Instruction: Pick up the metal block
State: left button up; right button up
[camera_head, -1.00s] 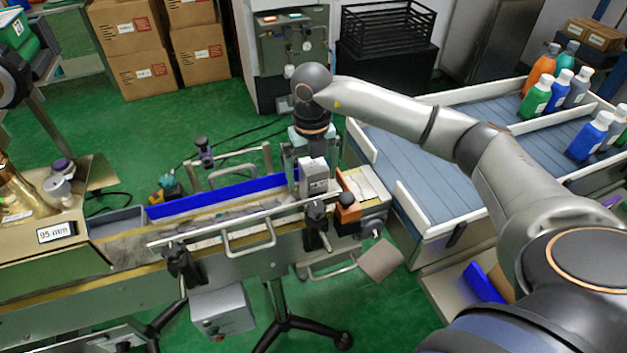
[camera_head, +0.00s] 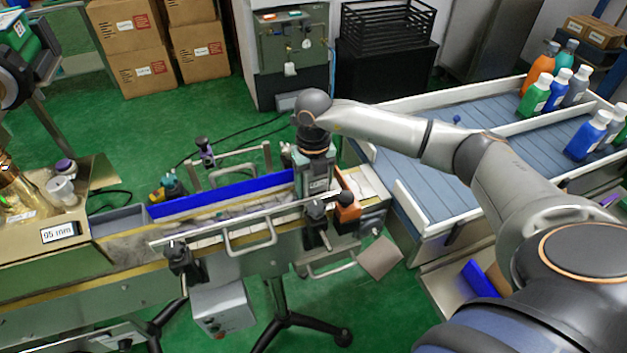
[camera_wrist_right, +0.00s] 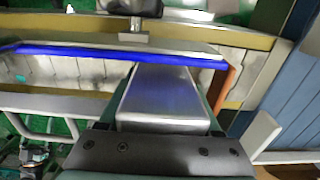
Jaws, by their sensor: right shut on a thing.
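The metal block (camera_wrist_right: 163,94) is a grey, smooth, box-shaped piece. It fills the space between my right gripper's fingers in the wrist view. In the head view the block (camera_head: 318,186) is mostly hidden by the gripper, at the right end of the conveyor. My right gripper (camera_head: 317,178) points down and is shut on the block. I cannot tell whether the block is clear of the conveyor. My left gripper is out of view.
A blue guide rail (camera_head: 222,194) runs along the conveyor's far side, and a metal handrail (camera_head: 250,238) along the near side. An orange clamp piece (camera_head: 347,207) is close right of the gripper. Bottles (camera_head: 535,96) stand on the blue-grey table at right.

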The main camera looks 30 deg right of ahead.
grip_shut()
jog(key=shift+r, duration=0.1)
dwell(0.4)
